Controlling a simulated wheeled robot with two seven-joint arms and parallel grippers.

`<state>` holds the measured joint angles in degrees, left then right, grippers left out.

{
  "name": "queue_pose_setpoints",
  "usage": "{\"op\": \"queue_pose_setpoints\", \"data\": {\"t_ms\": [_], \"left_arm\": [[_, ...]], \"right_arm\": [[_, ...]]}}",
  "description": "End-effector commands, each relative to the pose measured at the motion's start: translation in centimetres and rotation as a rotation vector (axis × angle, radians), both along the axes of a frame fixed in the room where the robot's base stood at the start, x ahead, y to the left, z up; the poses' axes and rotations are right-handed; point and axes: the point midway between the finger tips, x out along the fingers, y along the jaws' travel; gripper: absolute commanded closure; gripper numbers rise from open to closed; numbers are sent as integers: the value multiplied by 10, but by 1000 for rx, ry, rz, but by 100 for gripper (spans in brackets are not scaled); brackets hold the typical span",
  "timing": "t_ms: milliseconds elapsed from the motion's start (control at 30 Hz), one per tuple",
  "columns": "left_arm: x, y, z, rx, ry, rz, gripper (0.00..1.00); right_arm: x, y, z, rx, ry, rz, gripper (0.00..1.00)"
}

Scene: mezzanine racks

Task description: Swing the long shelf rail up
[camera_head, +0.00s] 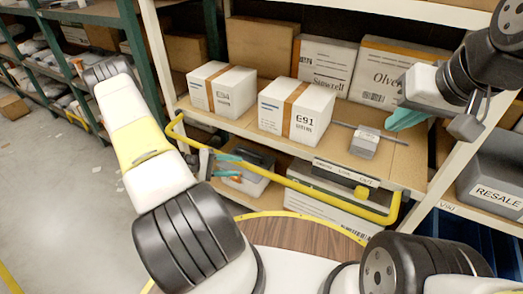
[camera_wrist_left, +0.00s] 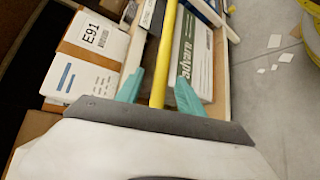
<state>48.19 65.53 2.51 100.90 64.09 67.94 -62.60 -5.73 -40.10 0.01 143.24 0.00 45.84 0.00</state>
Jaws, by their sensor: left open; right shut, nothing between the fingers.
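The long yellow shelf rail (camera_head: 300,189) runs low across the front of the rack bay, below the edge of the middle shelf (camera_head: 255,135). Its ends bend in toward the rack's uprights. My left gripper (camera_head: 229,164) is at the rail's left part. In the left wrist view, the rail (camera_wrist_left: 165,60) passes between the open teal fingers (camera_wrist_left: 158,93), with a gap to each side; whether a finger touches it I cannot tell. My right gripper (camera_head: 397,121) is shut and empty, near the right upright, above the shelf's right end.
White boxes (camera_head: 221,91) and the E91 box (camera_head: 297,112) stand on the middle shelf, with a small grey block (camera_head: 364,143) at right. A grey RESALE bin (camera_head: 493,178) stands in the right bay. The floor (camera_head: 60,190) at left is mostly free.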

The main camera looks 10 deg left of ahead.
Motion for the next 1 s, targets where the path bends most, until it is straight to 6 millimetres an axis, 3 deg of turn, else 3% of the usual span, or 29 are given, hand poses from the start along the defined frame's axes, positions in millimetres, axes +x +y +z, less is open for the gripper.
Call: {"op": "queue_pose_setpoints", "data": {"t_ms": [167,600,933,1000], "left_arm": [[4,-9,-9,-12,-5,13,55],[30,-62,-26,-9,-2,11,55],[33,-66,-28,-8,-3,13,55],[33,-66,-28,-9,-3,12,65]], "right_arm": [[0,0,0,0,0,0,100],[0,0,0,0,0,0,100],[0,0,0,0,0,0,100],[0,0,0,0,0,0,100]]}}
